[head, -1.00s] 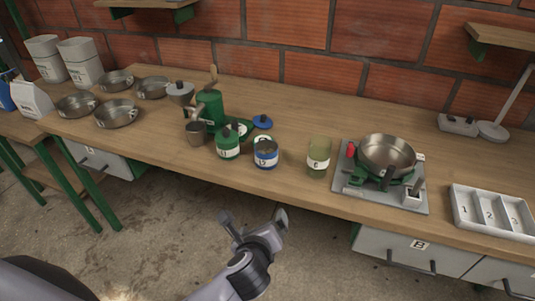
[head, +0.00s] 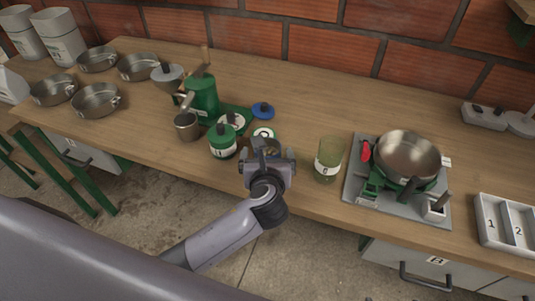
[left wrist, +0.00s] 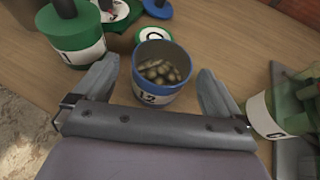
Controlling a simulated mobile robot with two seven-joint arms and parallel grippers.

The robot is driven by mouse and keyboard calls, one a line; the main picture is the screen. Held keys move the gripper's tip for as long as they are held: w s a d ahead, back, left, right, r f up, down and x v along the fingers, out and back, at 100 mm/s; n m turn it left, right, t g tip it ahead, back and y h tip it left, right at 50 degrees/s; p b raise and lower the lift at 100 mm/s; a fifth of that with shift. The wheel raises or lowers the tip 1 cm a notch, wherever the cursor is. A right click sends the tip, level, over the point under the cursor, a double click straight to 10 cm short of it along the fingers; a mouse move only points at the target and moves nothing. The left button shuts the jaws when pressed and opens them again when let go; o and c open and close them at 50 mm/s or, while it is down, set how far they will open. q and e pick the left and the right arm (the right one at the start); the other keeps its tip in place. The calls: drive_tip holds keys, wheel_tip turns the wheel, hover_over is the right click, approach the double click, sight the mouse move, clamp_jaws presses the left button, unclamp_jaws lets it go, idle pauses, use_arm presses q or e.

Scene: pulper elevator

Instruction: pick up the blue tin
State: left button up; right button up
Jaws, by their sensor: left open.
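The blue tin (left wrist: 150,97) stands upright and open on the bench in the left wrist view, with a white number label and brownish beans inside. My left gripper (left wrist: 156,85) is open, with one finger on each side of the tin; gaps show between the fingers and its wall. In the head view my left gripper (head: 266,150) covers the tin almost entirely. The blue lid (head: 263,111) lies apart on the bench behind it; it also shows in the left wrist view (left wrist: 158,8). My right gripper is not in view.
A green tin (head: 222,142) stands close left of the gripper, and a greenish glass jar (head: 328,160) close right. A flat green lid (head: 265,132) lies just behind. A burner with a pan (head: 408,155) is at right.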

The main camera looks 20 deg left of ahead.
sight(267, 155)
use_arm(q)
drive_tip(key=shift+x, duration=2.35)
drive_tip(key=c, duration=1.1)
drive_tip(key=shift+r, duration=0.15)
